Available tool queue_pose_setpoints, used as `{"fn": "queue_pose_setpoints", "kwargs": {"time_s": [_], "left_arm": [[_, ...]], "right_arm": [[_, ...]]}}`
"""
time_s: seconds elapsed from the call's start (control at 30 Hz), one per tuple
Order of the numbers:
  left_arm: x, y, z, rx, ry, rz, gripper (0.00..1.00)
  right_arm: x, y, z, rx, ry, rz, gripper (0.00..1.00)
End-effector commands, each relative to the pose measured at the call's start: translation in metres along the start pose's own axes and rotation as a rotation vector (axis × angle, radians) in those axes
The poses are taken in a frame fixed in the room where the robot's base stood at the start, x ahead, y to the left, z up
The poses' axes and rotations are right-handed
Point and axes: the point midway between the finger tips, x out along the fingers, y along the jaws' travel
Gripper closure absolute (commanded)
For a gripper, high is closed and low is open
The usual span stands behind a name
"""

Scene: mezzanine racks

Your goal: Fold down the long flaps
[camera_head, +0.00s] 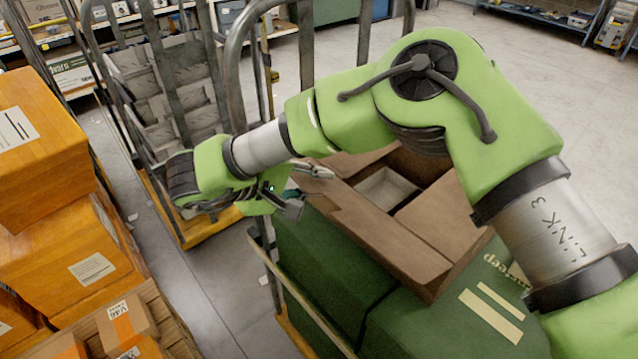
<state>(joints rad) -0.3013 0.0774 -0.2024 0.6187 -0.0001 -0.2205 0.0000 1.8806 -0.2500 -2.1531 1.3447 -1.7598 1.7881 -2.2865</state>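An open brown cardboard box (392,238) sits on top of green boxes (335,265) on a cart. A long panel or flap runs along its near left side, and another brown flap (445,215) shows on the right. Through the opening I see a pale grey-white thing (385,188) inside. My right gripper (306,189) is at the box's left corner, its fingers spread apart with nothing visible between them. I cannot tell whether a fingertip touches the cardboard. My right arm hides the box's far right part. My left gripper is out of view.
Orange boxes (40,150) are stacked at the left, with a carton of small boxes (170,318) below. A cart frame's metal bars (305,45) stand behind my gripper. Another caged cart (165,85) is at the back left. Open floor (560,110) lies at the right.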

Motion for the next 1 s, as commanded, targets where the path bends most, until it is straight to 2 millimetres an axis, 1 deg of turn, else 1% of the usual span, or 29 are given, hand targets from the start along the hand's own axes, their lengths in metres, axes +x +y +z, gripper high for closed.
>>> {"fn": "queue_pose_setpoints", "kwargs": {"time_s": [0.1, 0.17, 0.2, 0.47, 0.63, 0.77, 1.0], "left_arm": [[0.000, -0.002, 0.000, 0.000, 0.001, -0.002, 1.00], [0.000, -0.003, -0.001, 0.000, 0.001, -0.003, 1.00], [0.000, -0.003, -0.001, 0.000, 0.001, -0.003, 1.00], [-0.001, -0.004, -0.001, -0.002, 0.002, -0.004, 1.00], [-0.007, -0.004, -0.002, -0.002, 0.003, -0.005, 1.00], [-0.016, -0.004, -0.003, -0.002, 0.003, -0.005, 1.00], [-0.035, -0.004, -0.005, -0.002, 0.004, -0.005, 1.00]], "right_arm": [[0.000, 0.000, 0.000, 0.000, 0.000, 0.000, 0.81], [0.000, 0.000, 0.000, 0.000, 0.000, 0.000, 0.96], [0.000, 0.000, 0.000, 0.000, 0.000, 0.000, 1.00], [-0.001, 0.001, 0.000, 0.000, -0.001, -0.005, 1.00], [-0.002, 0.007, 0.001, 0.002, -0.002, -0.043, 1.00], [-0.002, 0.015, 0.001, 0.004, -0.003, -0.109, 1.00], [0.001, 0.031, 0.001, 0.006, -0.003, -0.287, 1.00]]}}
